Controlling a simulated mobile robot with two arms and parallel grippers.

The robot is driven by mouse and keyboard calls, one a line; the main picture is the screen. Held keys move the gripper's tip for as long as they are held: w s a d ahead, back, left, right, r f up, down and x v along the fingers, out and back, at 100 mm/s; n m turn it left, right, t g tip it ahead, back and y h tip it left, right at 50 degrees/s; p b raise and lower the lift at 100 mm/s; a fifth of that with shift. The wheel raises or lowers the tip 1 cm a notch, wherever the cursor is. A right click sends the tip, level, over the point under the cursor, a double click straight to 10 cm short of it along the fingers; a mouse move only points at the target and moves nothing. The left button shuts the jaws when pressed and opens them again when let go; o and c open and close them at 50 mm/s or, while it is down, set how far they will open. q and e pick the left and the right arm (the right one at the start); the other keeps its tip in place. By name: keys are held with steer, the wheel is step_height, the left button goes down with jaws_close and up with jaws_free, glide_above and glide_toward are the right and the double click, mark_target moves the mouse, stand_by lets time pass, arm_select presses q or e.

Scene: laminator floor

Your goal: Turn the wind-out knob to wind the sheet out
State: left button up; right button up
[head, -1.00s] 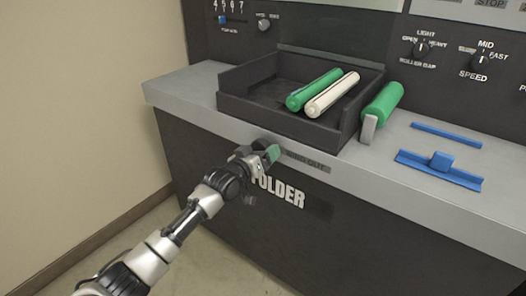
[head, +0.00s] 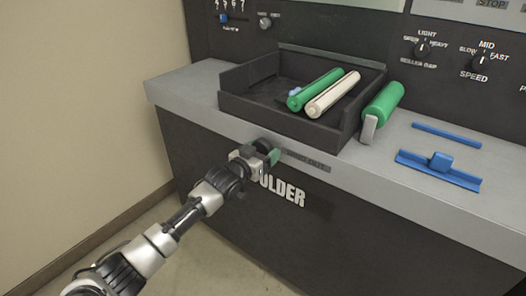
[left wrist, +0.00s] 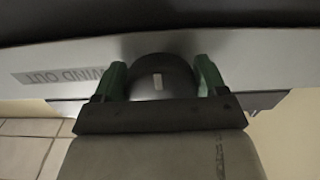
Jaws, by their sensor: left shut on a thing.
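The wind-out knob (left wrist: 158,72) is dark and round with a pale mark on its face. In the left wrist view it sits between the two green fingers of my left gripper (left wrist: 160,82), which is shut on it. In the head view my left gripper (head: 268,154) is at the front edge of the grey counter, left of the "WIND OUT" label (head: 307,161). The knob (head: 263,145) is partly hidden there by the gripper. The label also shows upside down in the left wrist view (left wrist: 57,76). My right gripper is not in view.
A dark tray (head: 262,115) on the counter (head: 190,90) holds a green roll (head: 316,90), a cream roll (head: 333,95) and a small blue piece (head: 294,91). Blue bars (head: 438,170) lie further right.

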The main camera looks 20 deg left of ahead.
arm_select(q)
steer(key=shift+f, duration=0.15)
steer(key=o, duration=0.9)
steer(key=shift+s, duration=0.25)
steer(key=p+v, duration=0.1)
steer(key=v, duration=0.9)
steer(key=shift+s+a, duration=0.15)
steer(key=shift+s, duration=0.05)
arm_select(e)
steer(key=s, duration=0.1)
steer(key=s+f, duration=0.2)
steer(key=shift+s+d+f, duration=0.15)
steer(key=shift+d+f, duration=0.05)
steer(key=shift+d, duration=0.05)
